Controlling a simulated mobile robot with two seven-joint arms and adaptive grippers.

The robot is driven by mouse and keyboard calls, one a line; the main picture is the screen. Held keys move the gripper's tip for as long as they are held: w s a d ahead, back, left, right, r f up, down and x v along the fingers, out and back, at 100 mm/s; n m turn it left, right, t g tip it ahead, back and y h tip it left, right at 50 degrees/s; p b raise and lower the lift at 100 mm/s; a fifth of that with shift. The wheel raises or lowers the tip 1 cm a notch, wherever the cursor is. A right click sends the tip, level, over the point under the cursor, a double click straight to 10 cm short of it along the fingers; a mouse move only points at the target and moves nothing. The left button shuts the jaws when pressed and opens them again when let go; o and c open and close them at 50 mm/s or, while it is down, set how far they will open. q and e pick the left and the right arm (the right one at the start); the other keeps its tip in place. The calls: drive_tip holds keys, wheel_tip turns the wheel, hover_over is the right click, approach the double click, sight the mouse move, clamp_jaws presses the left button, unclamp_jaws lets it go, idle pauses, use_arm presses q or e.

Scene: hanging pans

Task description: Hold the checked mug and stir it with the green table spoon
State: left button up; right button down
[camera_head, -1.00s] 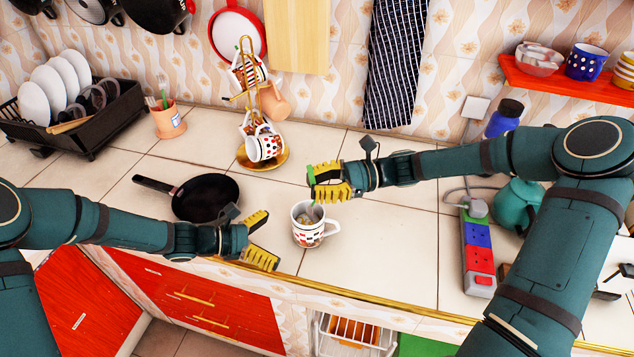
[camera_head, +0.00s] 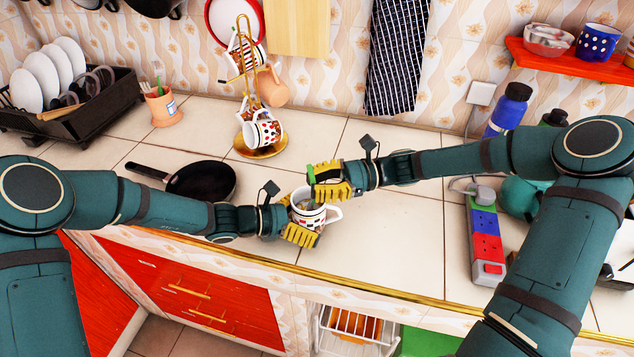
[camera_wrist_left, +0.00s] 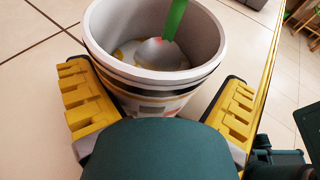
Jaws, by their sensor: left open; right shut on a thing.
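The checked mug (camera_head: 312,216) is white with dark and red checks and stands upright near the counter's front edge. Its handle points right. My left gripper (camera_head: 298,216) is open, with its yellow fingers on either side of the mug; the left wrist view shows the mug (camera_wrist_left: 150,85) between them. Whether they touch it is unclear. My right gripper (camera_head: 318,182) is above the mug, shut on the green table spoon. In the left wrist view the spoon (camera_wrist_left: 174,22) has a green handle and its shiny bowl is down inside the mug.
A black frying pan (camera_head: 205,180) lies behind my left forearm. A gold mug stand (camera_head: 262,151) with hanging mugs is behind. Counter right of the mug is clear.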

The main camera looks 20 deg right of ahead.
use_arm(q)
drive_tip(key=shift+d+f, duration=0.15)
drive_tip(key=shift+d, duration=0.25)
drive_tip(key=c, duration=1)
drive_tip(key=o, duration=1)
drive_tip(key=v, duration=1.2)
